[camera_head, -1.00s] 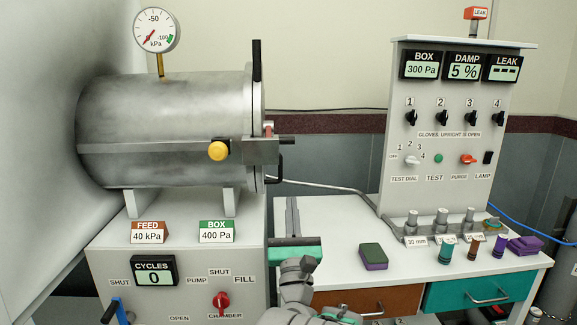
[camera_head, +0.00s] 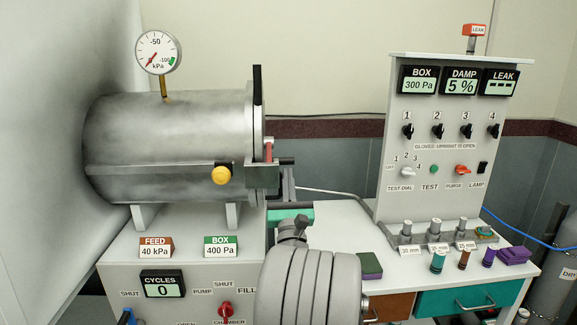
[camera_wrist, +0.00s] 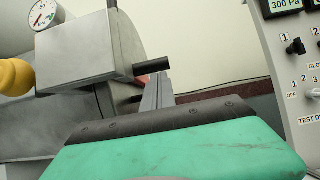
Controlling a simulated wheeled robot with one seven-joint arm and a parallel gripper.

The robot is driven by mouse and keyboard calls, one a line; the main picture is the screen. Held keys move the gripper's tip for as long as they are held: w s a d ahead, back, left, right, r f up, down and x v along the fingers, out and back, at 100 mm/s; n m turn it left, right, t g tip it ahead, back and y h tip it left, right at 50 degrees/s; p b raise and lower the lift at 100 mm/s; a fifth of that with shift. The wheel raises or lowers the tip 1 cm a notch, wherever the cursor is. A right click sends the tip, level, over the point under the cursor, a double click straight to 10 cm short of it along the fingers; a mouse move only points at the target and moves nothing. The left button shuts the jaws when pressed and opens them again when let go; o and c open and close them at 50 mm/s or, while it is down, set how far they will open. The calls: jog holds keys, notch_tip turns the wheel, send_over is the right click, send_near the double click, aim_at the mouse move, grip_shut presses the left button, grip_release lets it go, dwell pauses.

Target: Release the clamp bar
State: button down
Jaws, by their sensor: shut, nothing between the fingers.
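The steel chamber (camera_head: 170,135) lies on its side at the left, its door at the right end. A dark upright bar (camera_head: 257,85) stands at the door's edge; I cannot tell surely that it is the clamp bar. Below it are a red piece (camera_head: 268,150) and a grey block (camera_head: 262,177) with a short black peg. The block (camera_wrist: 85,50) and peg (camera_wrist: 152,67) also show in the wrist view. My gripper (camera_head: 288,172) is shut and empty, its grey fingers just right of the block. In the wrist view, the fingers (camera_wrist: 157,90) rise beside the peg; contact is unclear.
A yellow knob (camera_head: 221,175) sticks out of the chamber's front. The control panel (camera_head: 447,150) stands at the right behind the white bench (camera_head: 345,222), which carries a purple-green block (camera_head: 370,265) and several small cylinders. My arm hides the bench's front left.

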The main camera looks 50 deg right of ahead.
aim_at(288, 160)
jog(key=shift+r, duration=0.15)
notch_tip(288, 160, up, 3)
jog(key=y+p, duration=0.1)
jog(key=p, duration=0.7)
jog(key=shift+g+p, duration=0.35)
jog(key=shift+g, duration=0.05)
jog(key=shift+s+a+f, duration=0.1)
jog(key=shift+f, duration=0.25)
jog(key=d+f+b+v, duration=0.1)
jog(key=f+b+v, duration=0.1)
jog(key=b+v, duration=0.8)
jog(key=shift+s+a+f, duration=0.45)
jog(key=shift+a+f, duration=0.4)
jog(key=shift+a, duration=0.1)
